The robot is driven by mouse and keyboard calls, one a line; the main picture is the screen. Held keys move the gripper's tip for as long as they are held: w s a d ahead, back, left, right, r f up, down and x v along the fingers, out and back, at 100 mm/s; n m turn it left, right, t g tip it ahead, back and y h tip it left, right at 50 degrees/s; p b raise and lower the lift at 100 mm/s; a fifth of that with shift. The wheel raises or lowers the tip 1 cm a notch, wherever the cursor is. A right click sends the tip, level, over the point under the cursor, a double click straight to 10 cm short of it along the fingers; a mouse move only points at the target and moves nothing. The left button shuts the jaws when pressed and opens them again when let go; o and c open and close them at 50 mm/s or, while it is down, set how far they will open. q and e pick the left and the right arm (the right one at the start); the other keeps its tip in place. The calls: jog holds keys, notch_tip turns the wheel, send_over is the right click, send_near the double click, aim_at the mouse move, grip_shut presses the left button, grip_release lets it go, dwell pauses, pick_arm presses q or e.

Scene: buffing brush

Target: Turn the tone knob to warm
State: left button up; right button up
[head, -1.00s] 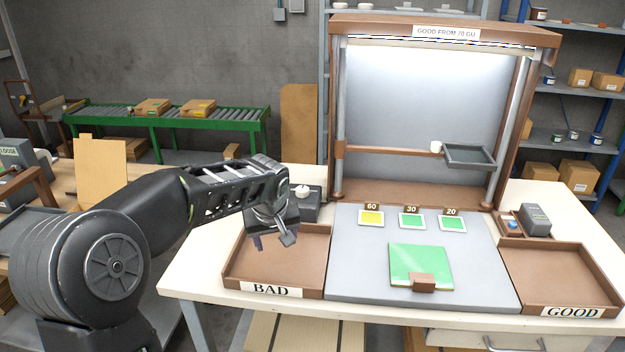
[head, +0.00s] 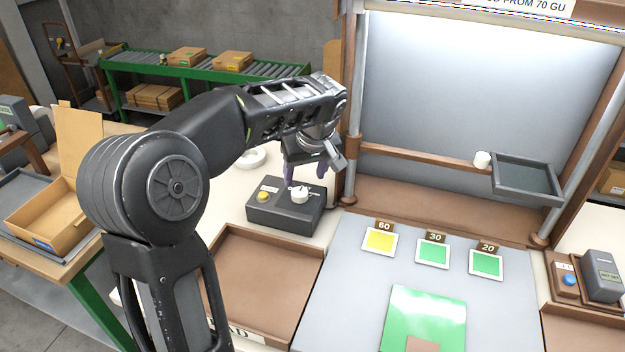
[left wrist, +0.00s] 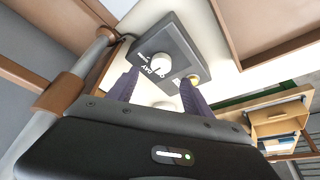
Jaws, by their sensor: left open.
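The tone knob (head: 299,194) is a white round knob on top of a dark grey control box (head: 270,217), which also carries a yellow button (head: 263,197). My left gripper (head: 306,172) is open and empty just above and behind the knob, its purple fingers pointing down. In the left wrist view the knob (left wrist: 160,64) shows beyond the two spread fingertips (left wrist: 155,82), with the lettering "DAY" beside it; the other lettering is too small to read surely. The fingers appear apart from the knob. My right gripper is not in view.
The brown BAD tray (head: 262,240) lies in front of the box. A booth post (head: 352,100) stands close right of my left gripper. A green panel (head: 425,312) lies on the grey mat (head: 345,290). A white ring-shaped thing (head: 250,158) sits behind the box.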

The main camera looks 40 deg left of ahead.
aim_at(300, 192)
pick_arm(q)
jog(key=shift+p+x, duration=0.5)
jog(key=shift+x, duration=3.35)
jog(key=shift+s, duration=0.1)
jog(key=shift+c, duration=0.2)
grip_shut()
